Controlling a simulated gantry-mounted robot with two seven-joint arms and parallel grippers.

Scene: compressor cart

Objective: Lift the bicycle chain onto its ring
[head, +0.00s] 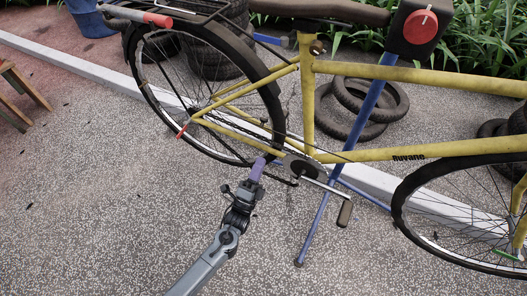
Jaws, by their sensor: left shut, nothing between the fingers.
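The yellow bicycle (410,149) hangs in a blue repair stand (355,125). Its dark round chainring (304,170) sits at the bottom of the frame beside the crank. The thin dark chain (240,130) runs from the rear hub forward toward the chainring. How it lies around the ring's teeth is too small to tell. My left gripper (258,166), with purple fingers, is shut and empty. It appears just left of the chainring and below the chain run; I cannot tell whether it touches either. My right gripper is not in view.
A crank arm with a pedal (345,214) sticks out right of the ring. The blue stand leg (312,230) stands nearby. The spoked rear wheel (150,85) is to the left. Loose tyres (385,110) lie behind the frame. The speckled ground at lower left is clear.

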